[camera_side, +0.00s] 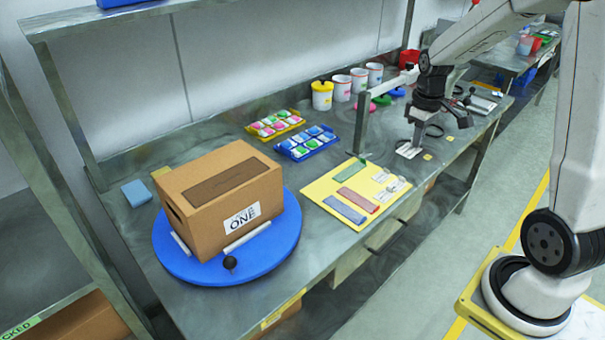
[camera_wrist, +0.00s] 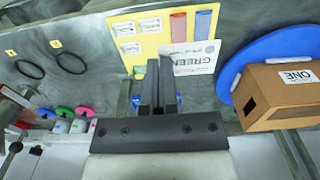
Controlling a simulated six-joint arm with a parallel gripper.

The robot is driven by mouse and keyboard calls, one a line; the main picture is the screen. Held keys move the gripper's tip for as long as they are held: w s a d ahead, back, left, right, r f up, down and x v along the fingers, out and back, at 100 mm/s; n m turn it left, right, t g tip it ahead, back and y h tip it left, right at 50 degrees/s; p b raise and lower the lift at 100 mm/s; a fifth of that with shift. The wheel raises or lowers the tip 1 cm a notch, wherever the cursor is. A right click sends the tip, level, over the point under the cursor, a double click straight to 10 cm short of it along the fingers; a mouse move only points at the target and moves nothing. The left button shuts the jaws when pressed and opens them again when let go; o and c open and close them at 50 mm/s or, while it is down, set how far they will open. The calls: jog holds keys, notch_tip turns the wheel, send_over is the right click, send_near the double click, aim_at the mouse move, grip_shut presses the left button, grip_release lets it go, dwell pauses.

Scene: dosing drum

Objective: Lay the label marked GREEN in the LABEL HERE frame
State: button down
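The white label marked GREEN (camera_wrist: 196,62) is at my fingertips in the wrist view, its lettering readable from an angle. In the side view it is a small white card (camera_side: 407,150) below my gripper (camera_side: 417,140), above or near the bench; the exact height is unclear. My gripper (camera_wrist: 160,70) has its two fingers close together with the label's edge between them. A yellow board (camera_side: 322,188) lies to the left of the gripper, with green, red and blue strips and small white labels; it also shows in the wrist view (camera_wrist: 142,58). I cannot make out a LABEL HERE frame.
A cardboard box (camera_side: 222,200) marked ONE stands on a blue turntable (camera_side: 165,262) at the left. Two pod trays (camera_side: 306,143), white cups (camera_side: 341,88) and a metal post (camera_side: 361,122) stand behind. Black rings (camera_wrist: 70,63) lie on the bench beside yellow tags.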

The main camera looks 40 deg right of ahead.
jog(key=shift+r, duration=0.35)
jog(key=shift+w+a, duration=0.2)
jog(key=shift+w, duration=0.35)
jog(key=w+a+r, duration=0.1)
jog(key=w+a, duration=0.4)
jog(key=w, duration=0.4)
send_near(238, 176)
jog(key=shift+f, duration=0.25)
jog(key=shift+f, duration=2.9)
